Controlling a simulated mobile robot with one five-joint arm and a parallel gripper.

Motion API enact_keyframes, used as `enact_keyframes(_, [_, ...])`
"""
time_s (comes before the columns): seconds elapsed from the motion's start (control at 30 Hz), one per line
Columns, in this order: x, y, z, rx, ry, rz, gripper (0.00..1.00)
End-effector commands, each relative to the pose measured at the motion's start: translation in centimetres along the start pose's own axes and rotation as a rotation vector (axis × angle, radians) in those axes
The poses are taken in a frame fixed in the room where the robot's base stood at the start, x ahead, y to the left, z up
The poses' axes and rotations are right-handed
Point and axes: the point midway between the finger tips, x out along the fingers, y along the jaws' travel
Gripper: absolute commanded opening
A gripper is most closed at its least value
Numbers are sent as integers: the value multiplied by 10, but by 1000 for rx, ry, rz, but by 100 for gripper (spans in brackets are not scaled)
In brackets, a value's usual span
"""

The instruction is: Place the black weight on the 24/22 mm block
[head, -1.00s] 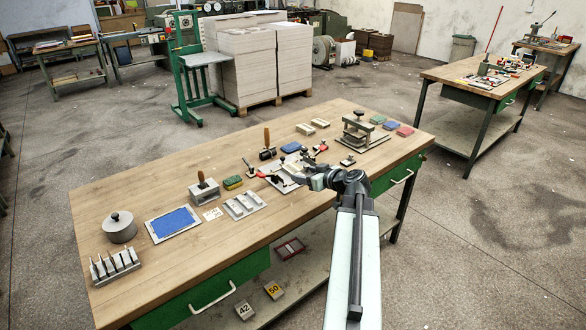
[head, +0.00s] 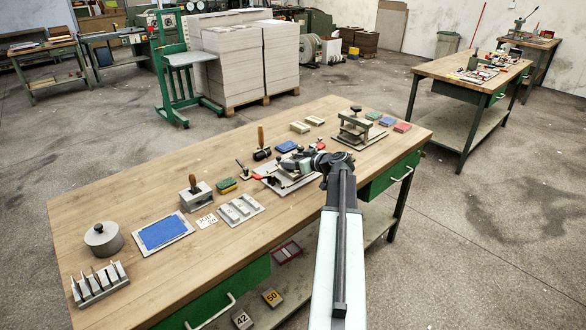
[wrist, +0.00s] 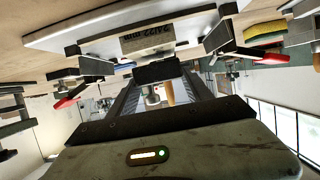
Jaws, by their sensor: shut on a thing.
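My gripper (wrist: 157,88) is shut on the black weight (wrist: 157,72), a small dark block at the fingertips in the wrist view. In the head view my gripper (head: 298,164) is over the pale plate (head: 268,171), and the arm and gripper hide the weight and the marked block.
Clamps with red handles flank the block, one at left (wrist: 70,101) and one at right (wrist: 262,56) in the wrist view. On the wooden bench, a green-and-yellow pad (head: 226,185) lies left of the plate and a press (head: 355,130) stands at right.

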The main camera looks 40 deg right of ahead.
Motion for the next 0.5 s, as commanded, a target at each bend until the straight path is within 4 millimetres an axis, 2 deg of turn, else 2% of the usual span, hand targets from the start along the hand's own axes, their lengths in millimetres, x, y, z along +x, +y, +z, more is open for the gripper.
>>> enact_keyframes(0.03, [4,2,13,2,1,3,0])
enact_keyframes(0.37, [2,4,12,3,1,6,0])
enact_keyframes(0.4, [1,4,12,3,0,6,66])
enact_keyframes(0.47, [1,4,12,3,0,6,80])
enact_keyframes(0.5, [1,4,12,3,0,6,80])
